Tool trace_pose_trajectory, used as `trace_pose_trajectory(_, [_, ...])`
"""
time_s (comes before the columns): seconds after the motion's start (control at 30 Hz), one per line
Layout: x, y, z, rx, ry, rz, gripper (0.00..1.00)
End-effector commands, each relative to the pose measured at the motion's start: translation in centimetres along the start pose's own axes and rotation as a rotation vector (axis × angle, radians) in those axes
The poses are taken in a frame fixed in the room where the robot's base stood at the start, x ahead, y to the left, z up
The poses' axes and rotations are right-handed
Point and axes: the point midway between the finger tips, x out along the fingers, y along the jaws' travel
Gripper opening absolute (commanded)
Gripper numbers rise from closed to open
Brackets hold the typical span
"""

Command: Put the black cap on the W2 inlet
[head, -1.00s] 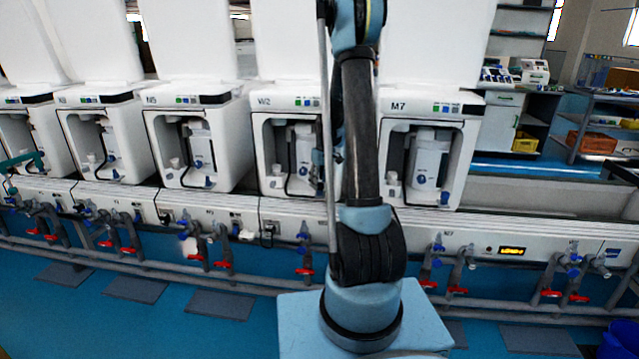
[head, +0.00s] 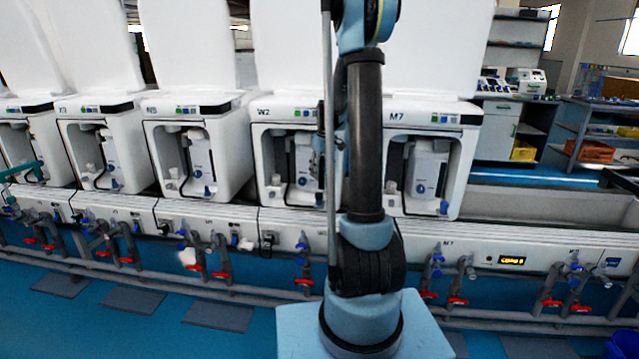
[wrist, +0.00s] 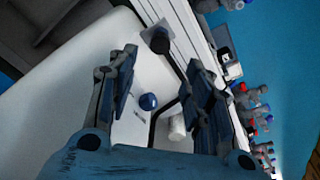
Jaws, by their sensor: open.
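The white W2 unit (head: 282,113) stands just left of my arm in the head view. Its open bay holds a white cylinder part with a blue knob, partly hidden by my arm. In the wrist view my gripper (wrist: 163,60) is open, its two fingers apart with nothing held between them. A blue round knob (wrist: 148,102) and a white cylinder (wrist: 177,127) show beyond and between the fingers. A dark, short, round piece (wrist: 157,39) shows past the fingertips, by the white ledge; I cannot tell whether it is the black cap. The W2 inlet is not clearly identifiable.
The M7 unit (head: 432,118) stands right of W2, behind my arm. More white units line up to the left. Below runs a white rail (head: 480,250) with blue fittings and red-handled valves (head: 458,300). Blue floor is open in front. A shelf rack (head: 600,130) stands at the right.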

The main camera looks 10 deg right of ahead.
Motion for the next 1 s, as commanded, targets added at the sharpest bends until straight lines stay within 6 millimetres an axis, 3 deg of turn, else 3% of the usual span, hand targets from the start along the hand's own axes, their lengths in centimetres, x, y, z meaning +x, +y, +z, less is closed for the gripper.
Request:
trace_pose_trajectory(0.13, [-2.0, 0.0, 0.0, 0.0, 0.0, 0.0, 0.46])
trace_pose_trajectory(0.47, [-4.2, -0.6, 1.0, 0.01, 0.0, 0.002, 0.46])
trace_pose_trajectory(0.57, [-5.4, -1.7, 2.6, 0.029, 0.001, 0.006, 0.46])
trace_pose_trajectory(1.0, [-10.1, -8.0, 13.1, 0.148, 0.011, 0.033, 0.46])
